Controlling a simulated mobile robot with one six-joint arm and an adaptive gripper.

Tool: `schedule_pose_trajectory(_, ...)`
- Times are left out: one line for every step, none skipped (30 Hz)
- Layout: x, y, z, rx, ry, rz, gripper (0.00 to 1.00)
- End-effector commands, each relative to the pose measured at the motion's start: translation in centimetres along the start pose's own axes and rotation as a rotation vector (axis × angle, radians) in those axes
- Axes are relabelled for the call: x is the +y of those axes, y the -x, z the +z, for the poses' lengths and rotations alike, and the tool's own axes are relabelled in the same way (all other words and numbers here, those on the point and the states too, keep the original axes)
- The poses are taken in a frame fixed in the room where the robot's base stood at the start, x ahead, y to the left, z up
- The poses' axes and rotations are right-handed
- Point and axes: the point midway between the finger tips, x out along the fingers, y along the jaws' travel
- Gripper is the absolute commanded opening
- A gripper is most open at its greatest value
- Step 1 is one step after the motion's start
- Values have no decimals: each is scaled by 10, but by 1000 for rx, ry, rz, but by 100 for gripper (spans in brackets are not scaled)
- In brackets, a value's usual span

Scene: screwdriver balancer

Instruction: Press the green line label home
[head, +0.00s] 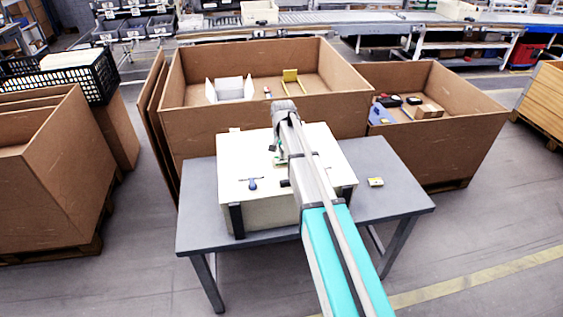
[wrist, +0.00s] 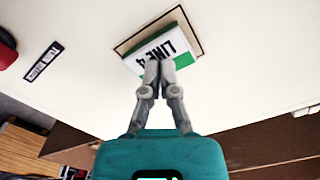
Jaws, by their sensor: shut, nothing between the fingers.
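The green line label (wrist: 166,50) is a white plate with a green band and the lettering "LINE 4". It lies in or over a brown-edged rectangle (wrist: 124,46) on the pale top of the box, slightly askew to that outline. Whether it sits flush I cannot tell. My gripper (wrist: 160,66) is shut and empty. Its fingertips overlap the label's near edge in the wrist view; whether they touch it is unclear. In the head view my arm hides most of the label area, with only a small patch of green beside it.
The pale box (head: 236,165) stands on a grey table (head: 200,228). A blue-handled item (head: 253,184) lies on its top. A small yellow and white item (head: 376,182) lies on the table's right. Large brown crates (head: 200,120) stand behind. A dark lettered strip (wrist: 43,62) is left of the label.

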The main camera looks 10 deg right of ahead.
Motion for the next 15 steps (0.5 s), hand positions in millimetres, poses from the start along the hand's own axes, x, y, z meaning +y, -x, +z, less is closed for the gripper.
schedule_pose_trajectory(0, -1, 0, 0, 0, 0, 0)
schedule_pose_trajectory(0, -2, 0, 0, 0, 0, 0)
schedule_pose_trajectory(0, -2, 0, 0, 0, 0, 0)
schedule_pose_trajectory(0, -2, 0, 0, 0, 0, 0)
schedule_pose_trajectory(0, -2, 0, 0, 0, 0, 0)
schedule_pose_trajectory(0, -3, 0, 0, 0, 0, 0)
schedule_pose_trajectory(0, -3, 0, 0, 0, 0, 0)
schedule_pose_trajectory(0, -4, 0, 0, 0, 0, 0)
schedule_pose_trajectory(0, -4, 0, 0, 0, 0, 0)
schedule_pose_trajectory(0, -4, 0, 0, 0, 0, 0)
schedule_pose_trajectory(0, -5, 0, 0, -1, 0, 0)
schedule_pose_trajectory(0, -5, 0, 0, -1, 0, 0)
schedule_pose_trajectory(0, -5, 0, 0, -1, 0, 0)
schedule_pose_trajectory(0, -6, 0, 0, -1, 0, 0)
schedule_pose_trajectory(0, -6, 0, 0, -1, 0, 0)
